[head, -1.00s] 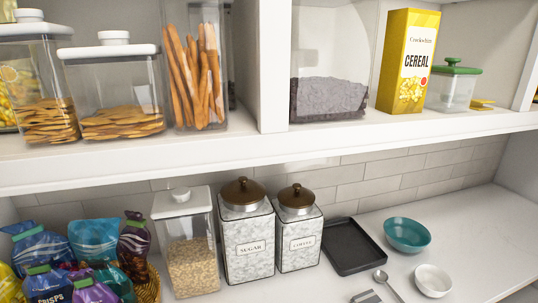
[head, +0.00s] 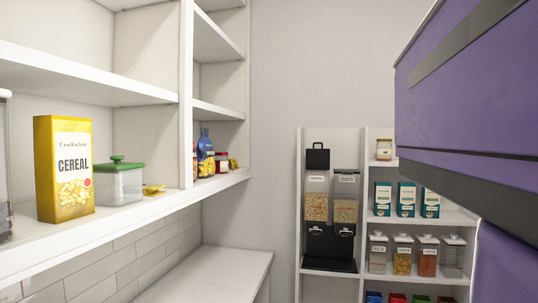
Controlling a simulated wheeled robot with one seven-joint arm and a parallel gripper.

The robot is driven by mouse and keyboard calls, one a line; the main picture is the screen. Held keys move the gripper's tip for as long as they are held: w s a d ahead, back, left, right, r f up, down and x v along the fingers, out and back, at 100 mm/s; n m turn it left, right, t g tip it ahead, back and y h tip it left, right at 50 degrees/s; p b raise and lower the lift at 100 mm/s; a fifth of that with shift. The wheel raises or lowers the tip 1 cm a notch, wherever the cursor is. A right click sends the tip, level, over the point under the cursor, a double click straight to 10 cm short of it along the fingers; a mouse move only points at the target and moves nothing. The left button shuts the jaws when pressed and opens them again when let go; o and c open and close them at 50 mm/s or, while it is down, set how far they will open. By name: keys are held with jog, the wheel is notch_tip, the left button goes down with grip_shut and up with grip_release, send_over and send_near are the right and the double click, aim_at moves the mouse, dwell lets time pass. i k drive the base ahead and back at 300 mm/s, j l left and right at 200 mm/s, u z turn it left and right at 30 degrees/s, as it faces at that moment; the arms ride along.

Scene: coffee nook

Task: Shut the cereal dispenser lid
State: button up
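The cereal dispenser (head: 330,215) stands on a white shelf unit against the far wall in the head view. It has two clear hoppers side by side, filled with cereal, over a black base (head: 330,245). A black panel with a small handle, seemingly the lid (head: 317,157), stands upright above the left hopper (head: 316,200), so it looks raised. The right hopper (head: 346,205) has no such raised panel. The dispenser is small and far off, so the hinge is unclear. My gripper is not in view.
A white counter and shelves run along the left, with a yellow cereal box (head: 64,168) and a green-lidded container (head: 118,182). Jars (head: 402,255) and teal boxes (head: 406,199) stand right of the dispenser. A large purple form close to the camera hides the right side.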

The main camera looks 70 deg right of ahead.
aim_at(316, 159)
jog(key=k+l+z, duration=0.4)
jog(key=z, duration=1.5)
jog(key=j+z, duration=0.4)
jog(key=j, duration=0.15)
